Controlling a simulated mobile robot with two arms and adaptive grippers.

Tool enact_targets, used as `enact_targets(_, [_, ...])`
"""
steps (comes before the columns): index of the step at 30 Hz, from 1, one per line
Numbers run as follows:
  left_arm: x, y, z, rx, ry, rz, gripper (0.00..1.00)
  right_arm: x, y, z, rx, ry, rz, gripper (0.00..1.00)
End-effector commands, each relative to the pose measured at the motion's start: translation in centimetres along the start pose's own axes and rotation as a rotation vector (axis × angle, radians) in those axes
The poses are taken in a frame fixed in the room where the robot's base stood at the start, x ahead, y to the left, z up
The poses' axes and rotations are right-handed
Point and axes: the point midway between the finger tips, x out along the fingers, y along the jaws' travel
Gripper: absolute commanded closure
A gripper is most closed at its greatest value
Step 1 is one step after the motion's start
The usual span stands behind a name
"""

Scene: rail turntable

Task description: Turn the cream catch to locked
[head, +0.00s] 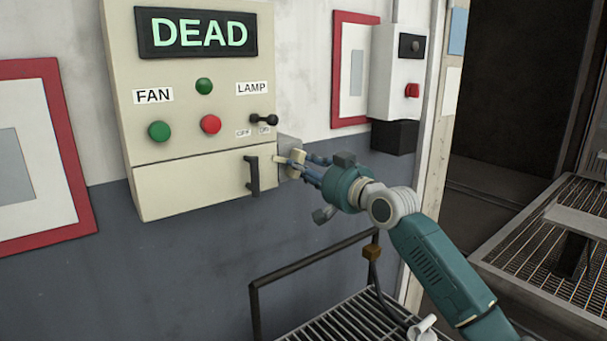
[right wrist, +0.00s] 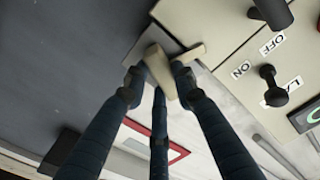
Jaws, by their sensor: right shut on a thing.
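The cream catch (head: 298,157) sits on a grey plate (head: 287,144) at the right side of the cream control box (head: 190,100). In the right wrist view the catch (right wrist: 160,66) shows as a cream bar with an arm pointing right, set at an angle to the box edge. My right gripper (head: 292,165) is shut on the catch. Its blue fingers (right wrist: 157,78) close around the bar in the wrist view and hide part of it. No locked or unlocked mark is readable. My left gripper is not in view.
A black handle (head: 252,176) stands out from the lower panel, close left of my gripper. A black LAMP lever (head: 264,119) is above. A switch box (head: 398,75) hangs to the right. A railing (head: 312,262) and grating (head: 340,322) lie below.

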Motion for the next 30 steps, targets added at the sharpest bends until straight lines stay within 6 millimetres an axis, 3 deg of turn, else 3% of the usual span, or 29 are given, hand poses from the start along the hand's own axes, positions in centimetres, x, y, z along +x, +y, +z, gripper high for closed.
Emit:
enact_targets(15, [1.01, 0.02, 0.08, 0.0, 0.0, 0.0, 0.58, 0.01, 0.11, 0.08, -0.324, -0.005, 0.002, 1.0])
enact_targets(30, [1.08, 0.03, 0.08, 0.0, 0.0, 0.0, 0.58, 0.02, 0.08, 0.04, -0.38, -0.006, 0.002, 1.0])
